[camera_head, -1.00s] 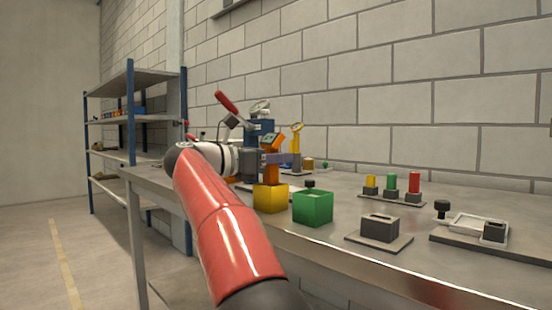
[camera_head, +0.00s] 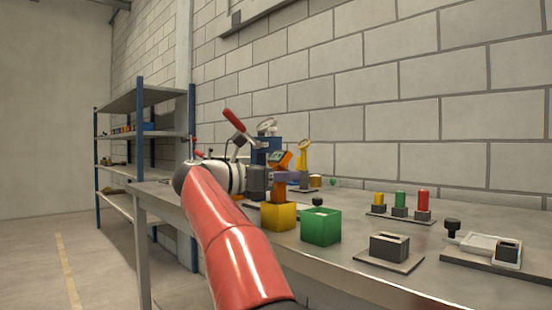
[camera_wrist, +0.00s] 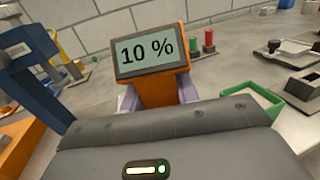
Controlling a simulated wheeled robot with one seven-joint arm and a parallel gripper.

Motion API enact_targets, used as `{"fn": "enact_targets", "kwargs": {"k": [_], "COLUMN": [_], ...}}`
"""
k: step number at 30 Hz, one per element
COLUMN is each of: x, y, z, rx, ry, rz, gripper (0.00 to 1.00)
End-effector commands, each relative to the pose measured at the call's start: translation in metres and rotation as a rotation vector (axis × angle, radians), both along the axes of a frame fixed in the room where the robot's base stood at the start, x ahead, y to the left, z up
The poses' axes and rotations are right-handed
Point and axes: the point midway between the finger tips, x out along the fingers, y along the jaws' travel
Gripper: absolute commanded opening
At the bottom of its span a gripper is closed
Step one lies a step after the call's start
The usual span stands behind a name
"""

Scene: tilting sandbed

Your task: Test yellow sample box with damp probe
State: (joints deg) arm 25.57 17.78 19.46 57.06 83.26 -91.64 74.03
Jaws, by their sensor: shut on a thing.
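The yellow sample box (camera_head: 279,216) stands on the bench near its front edge. My gripper (camera_head: 286,178) is above it, shut on the orange damp probe (camera_head: 279,188). The probe is upright, its lower end at or in the top of the yellow box; how deep cannot be told. In the wrist view, the probe's display (camera_wrist: 148,51) reads "10 %". The yellow box is hidden there behind my gripper's body.
A green box (camera_head: 321,227) stands just right of the yellow one. A grey slotted block (camera_head: 389,247) on a plate is further right. Yellow, green and red pegs (camera_head: 400,203) stand behind. A blue press with a red lever (camera_head: 234,121) stands behind my gripper.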

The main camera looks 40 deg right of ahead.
Motion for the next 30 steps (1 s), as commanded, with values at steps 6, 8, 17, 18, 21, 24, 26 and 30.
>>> {"fn": "enact_targets", "kwargs": {"k": [6,8,17,18,21,24,26,30], "x": [0.000,0.000,0.000,0.000,0.000,0.000,0.000,0.000], "y": [0.000,0.000,0.000,0.000,0.000,0.000,0.000,0.000], "z": [0.011,0.018,0.055,0.060,0.070,0.072,0.071,0.070], "rx": [0.000,0.000,0.000,0.000,0.000,0.000,0.000,0.000], "ry": [-0.001,-0.001,-0.002,-0.001,0.000,-0.001,0.000,0.000], "rz": [0.000,0.000,0.001,0.001,0.001,0.000,0.000,0.000], "gripper": [0.14,0.14,0.14,0.14,0.14,0.14,0.14,0.14]}}
